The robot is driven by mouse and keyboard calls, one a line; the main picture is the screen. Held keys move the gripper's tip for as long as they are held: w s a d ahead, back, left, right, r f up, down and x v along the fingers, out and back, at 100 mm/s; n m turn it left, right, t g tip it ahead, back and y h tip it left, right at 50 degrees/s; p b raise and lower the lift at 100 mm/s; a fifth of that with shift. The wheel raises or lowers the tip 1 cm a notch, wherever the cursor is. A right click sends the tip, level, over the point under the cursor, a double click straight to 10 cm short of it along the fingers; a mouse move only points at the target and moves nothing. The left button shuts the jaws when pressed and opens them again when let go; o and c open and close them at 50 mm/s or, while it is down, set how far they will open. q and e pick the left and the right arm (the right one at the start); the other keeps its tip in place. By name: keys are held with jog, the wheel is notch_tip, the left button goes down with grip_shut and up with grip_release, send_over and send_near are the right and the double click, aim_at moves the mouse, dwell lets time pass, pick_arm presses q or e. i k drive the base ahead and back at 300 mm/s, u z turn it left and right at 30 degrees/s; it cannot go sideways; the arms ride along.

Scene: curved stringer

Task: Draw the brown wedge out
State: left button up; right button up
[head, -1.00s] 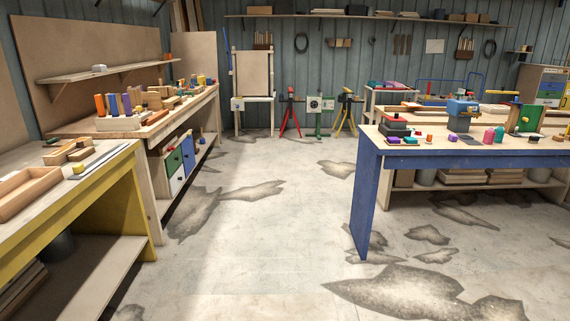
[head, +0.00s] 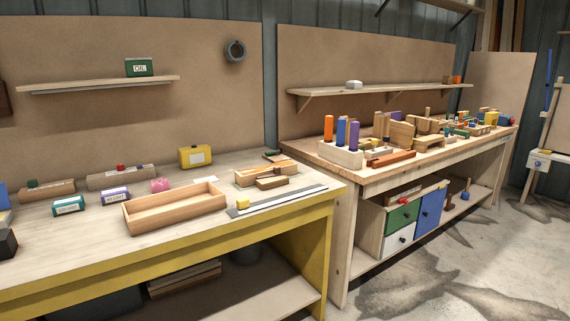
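I cannot make out a brown wedge for certain. On the yellow-framed bench (head: 120,268) a wooden block assembly (head: 252,179) stands near the right end, with a smaller brown piece (head: 272,184) in front of it. A reddish-brown flat piece (head: 391,159) lies near the front edge of the farther wooden bench (head: 370,176). At this distance I cannot tell whether any of these is a wedge. Neither of my grippers is in view.
An open wooden tray (head: 176,213), a steel rule (head: 280,201), a yellow box (head: 196,157) and small labelled boxes sit on the near bench. A rack (head: 341,157) with colored handles stands on the farther bench. Open floor (head: 415,285) lies at the right.

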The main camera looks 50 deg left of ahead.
aim_at(277, 171)
jog(key=u, duration=1.1)
jog(key=i, duration=1.3)
jog(key=u, duration=1.2)
